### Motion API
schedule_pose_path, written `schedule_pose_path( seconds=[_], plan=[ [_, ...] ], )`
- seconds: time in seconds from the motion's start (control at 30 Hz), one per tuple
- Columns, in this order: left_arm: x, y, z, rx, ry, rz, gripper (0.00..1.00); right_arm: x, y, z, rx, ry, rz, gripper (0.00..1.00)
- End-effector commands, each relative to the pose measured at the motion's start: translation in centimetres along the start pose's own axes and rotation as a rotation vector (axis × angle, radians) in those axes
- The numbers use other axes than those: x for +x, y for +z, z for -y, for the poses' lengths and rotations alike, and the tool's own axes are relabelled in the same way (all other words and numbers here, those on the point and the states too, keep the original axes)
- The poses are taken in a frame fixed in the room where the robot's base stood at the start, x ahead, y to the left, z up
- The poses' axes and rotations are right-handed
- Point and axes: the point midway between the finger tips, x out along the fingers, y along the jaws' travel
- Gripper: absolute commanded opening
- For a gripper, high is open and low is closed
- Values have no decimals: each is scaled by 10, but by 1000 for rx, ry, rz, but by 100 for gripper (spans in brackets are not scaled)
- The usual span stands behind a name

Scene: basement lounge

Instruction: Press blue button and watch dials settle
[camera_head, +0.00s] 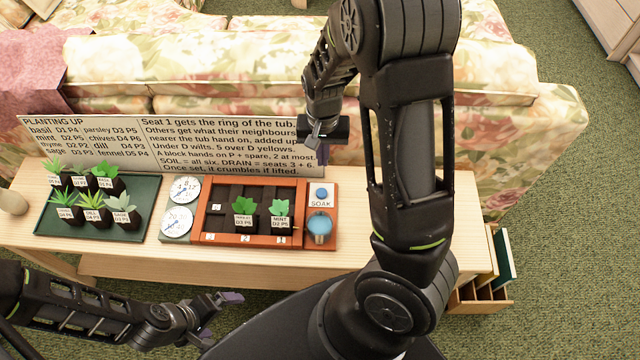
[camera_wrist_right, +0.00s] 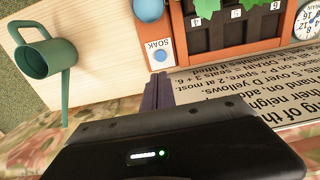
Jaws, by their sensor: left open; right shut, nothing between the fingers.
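The small blue button (camera_head: 321,193) sits on a white plate above the word SOAK, at the right end of the orange planter tub (camera_head: 258,182). It also shows in the right wrist view (camera_wrist_right: 164,57), just beyond my fingertips. My right gripper (camera_head: 323,155) is shut and empty, pointing down behind the button and apart from it in the head view; its purple fingers show in the wrist view (camera_wrist_right: 158,82). Two round white dials, upper (camera_head: 184,190) and lower (camera_head: 178,222), stand left of the tub. My left gripper (camera_head: 228,300) is open and empty in front of the table.
A blue dome (camera_head: 320,226) sits below the SOAK plate. Two potted plants stand in the tub. A green tray (camera_head: 142,222) holds several more. A text board (camera_head: 100,140) stands behind. A teal watering can (camera_wrist_right: 45,60) stands beside the tub. A floral sofa (camera_head: 200,62) lies beyond.

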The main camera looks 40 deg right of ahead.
Motion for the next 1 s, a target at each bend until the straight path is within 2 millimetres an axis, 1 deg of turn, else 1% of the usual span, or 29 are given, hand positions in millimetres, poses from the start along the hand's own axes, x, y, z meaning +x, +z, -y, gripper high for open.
schedule_pose_path(
  seconds=[0.17,0.27,0.37,0.47,0.7,0.8,0.9,1.0],
  plan=[
    [1,0,0,0,0,-1,99,6,0,0,0,1,1,0],
    [2,0,1,-1,0,-1,99,14,1,0,0,1,3,0],
    [4,0,2,-1,0,-1,99,28,1,-1,0,3,4,0],
    [6,-1,3,-1,0,-1,99,46,1,-1,0,3,4,0],
    [10,-1,4,-1,0,-1,99,95,2,-1,-1,3,5,0],
    [10,-1,4,-1,0,-1,99,112,1,-1,1,2,4,0],
    [10,-1,4,-1,0,-1,99,126,2,0,-1,2,4,0],
    [10,-1,4,-1,0,-1,99,135,1,0,-2,1,2,0]
  ],
)
